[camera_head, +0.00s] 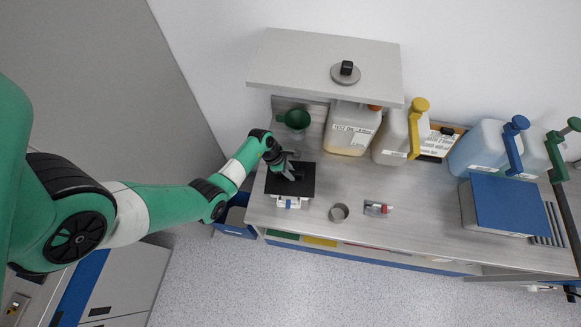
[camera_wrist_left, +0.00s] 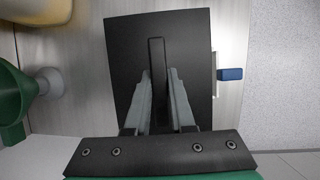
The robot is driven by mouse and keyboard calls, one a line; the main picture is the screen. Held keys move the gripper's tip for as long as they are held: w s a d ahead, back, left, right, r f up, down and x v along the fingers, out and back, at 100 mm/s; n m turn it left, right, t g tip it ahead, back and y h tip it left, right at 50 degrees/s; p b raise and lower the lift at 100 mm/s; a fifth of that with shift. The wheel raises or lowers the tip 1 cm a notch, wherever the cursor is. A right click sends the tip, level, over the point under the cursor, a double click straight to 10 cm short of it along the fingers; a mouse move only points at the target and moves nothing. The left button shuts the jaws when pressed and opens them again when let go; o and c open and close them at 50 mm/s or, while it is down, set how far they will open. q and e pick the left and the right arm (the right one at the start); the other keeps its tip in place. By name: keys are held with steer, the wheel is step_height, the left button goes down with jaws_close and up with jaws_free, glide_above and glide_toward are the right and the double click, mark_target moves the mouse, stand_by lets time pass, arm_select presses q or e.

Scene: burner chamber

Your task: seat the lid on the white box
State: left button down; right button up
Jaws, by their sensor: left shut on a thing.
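The lid is a flat black square plate (camera_head: 299,186) with a raised bar handle (camera_wrist_left: 156,48). My left gripper (camera_head: 291,176) is shut on that handle; in the left wrist view its grey fingers (camera_wrist_left: 160,82) pinch the bar from both sides. The white box (camera_head: 289,203) stands on the bench under the lid, and only its front edge shows; the lid hides its top. I cannot tell whether the lid rests on the box or hovers just above it. A blue piece (camera_wrist_left: 231,74) sticks out from the box's edge. My right gripper is not in view.
A green funnel (camera_head: 297,119) stands behind the lid, below a grey shelf (camera_head: 300,62). A metal ring (camera_head: 339,213) and a small vial (camera_head: 377,209) lie to the right. Large canisters (camera_head: 352,128) line the back. A blue-topped box (camera_head: 507,204) is far right.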

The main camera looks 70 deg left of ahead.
arm_select(q)
steer(key=shift+f+b, duration=0.4)
steer(key=shift+f, duration=0.15)
steer(key=c, duration=0.7)
jaws_free()
steer(key=p+v, duration=0.3)
steer(key=v, duration=0.7)
steer(key=shift+s+a+r, duration=0.1)
steer(key=shift+a+r, duration=0.05)
steer(key=shift+r, duration=0.15)
steer(key=shift+s+r, duration=0.25)
steer(key=shift+r, duration=0.2)
